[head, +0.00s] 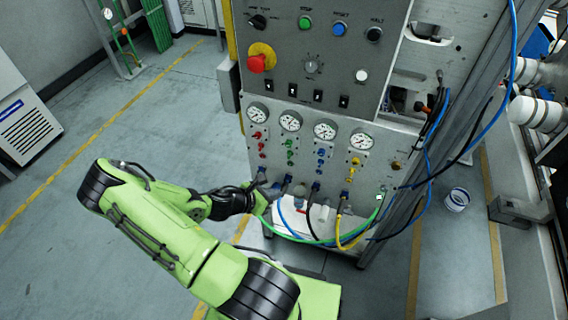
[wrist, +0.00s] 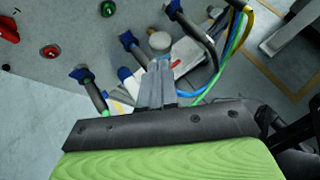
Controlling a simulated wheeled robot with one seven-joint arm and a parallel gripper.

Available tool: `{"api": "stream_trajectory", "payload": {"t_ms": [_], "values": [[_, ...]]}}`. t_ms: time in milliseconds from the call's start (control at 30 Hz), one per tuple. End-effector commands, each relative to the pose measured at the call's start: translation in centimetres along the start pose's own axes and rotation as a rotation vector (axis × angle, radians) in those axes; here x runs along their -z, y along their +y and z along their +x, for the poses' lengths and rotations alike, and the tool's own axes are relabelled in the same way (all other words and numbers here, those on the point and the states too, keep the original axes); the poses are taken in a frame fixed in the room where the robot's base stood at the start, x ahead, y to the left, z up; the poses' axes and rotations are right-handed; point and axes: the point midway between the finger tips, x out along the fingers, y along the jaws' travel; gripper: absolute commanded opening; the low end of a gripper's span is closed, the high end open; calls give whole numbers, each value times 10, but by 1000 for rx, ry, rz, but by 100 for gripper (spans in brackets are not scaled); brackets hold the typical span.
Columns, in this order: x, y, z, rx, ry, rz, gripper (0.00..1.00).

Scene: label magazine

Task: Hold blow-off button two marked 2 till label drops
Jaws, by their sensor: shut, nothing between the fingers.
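My gripper (head: 270,194) is at the lower left edge of the gauge panel (head: 318,170), near its row of hose fittings. In the wrist view its fingers (wrist: 158,66) are shut and empty. A round grey knob (wrist: 158,41) stands out from the panel just beyond the fingertips; whether they touch it I cannot tell. In the head view a similar grey knob (head: 299,190) shows among the hoses. No mark 2 can be read, so I cannot tell which is button two. A white piece with a red stripe (wrist: 188,57) lies beyond the fingertips; no loose label is clearly visible.
Blue, black, green and yellow hoses (head: 340,233) loop below the panel beside my gripper. Above are several gauges (head: 290,121) and a red emergency knob (head: 257,63). The floor at left is clear.

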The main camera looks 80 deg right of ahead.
Motion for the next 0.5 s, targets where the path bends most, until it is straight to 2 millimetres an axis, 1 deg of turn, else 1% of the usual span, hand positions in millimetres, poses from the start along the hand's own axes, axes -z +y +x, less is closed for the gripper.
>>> {"api": "stream_trajectory", "payload": {"t_ms": [167,267,500], "values": [[-2,2,3,1,1,2,0],[-8,8,11,1,1,6,0],[-26,26,37,2,1,7,0]]}}
